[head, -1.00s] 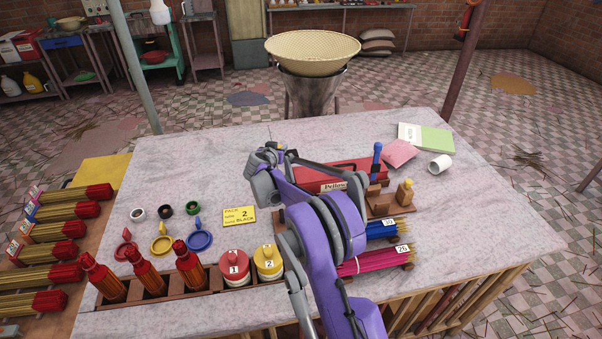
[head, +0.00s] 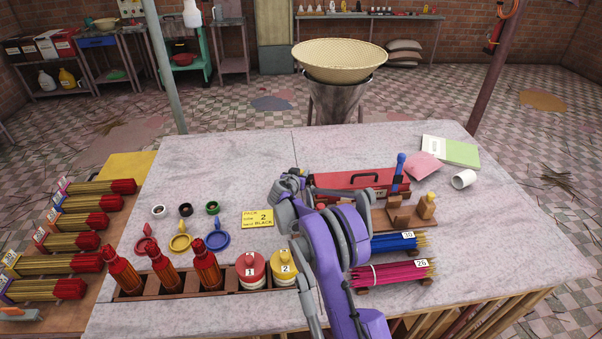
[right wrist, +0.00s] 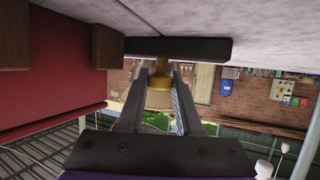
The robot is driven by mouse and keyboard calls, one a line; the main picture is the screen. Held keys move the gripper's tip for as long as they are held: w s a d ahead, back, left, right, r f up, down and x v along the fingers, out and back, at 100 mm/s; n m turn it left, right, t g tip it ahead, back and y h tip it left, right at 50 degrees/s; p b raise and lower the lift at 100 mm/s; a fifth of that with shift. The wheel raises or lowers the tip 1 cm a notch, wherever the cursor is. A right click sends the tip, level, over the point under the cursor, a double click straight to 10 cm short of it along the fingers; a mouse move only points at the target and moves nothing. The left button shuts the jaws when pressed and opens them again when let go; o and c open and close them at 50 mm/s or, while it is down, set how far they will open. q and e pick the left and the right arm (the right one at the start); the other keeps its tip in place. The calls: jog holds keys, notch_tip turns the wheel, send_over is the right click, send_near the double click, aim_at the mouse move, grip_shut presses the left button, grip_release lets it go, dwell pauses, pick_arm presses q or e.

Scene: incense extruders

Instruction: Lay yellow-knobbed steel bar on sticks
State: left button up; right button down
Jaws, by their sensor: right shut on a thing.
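In the right wrist view, my right gripper (right wrist: 160,100) is shut on the yellow-brass knob (right wrist: 158,95) of the steel bar. The dark bar (right wrist: 180,49) runs crosswise just past the fingertips, close to the pale tabletop, which appears at the top of this view. In the head view, my right arm covers the bar and the fingers. Pink sticks (head: 395,275), tagged 26, and blue sticks (head: 393,243), tagged 30, lie at the arm's right on the marble table. I cannot tell whether the bar touches any sticks. My left gripper is not in view.
A rack (head: 177,285) with red bottles and lidded jars lines the front left. A yellow card (head: 257,218) lies left of the arm. The back-left tabletop is clear.

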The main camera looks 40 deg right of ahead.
jog(key=c, duration=0.6)
grip_release()
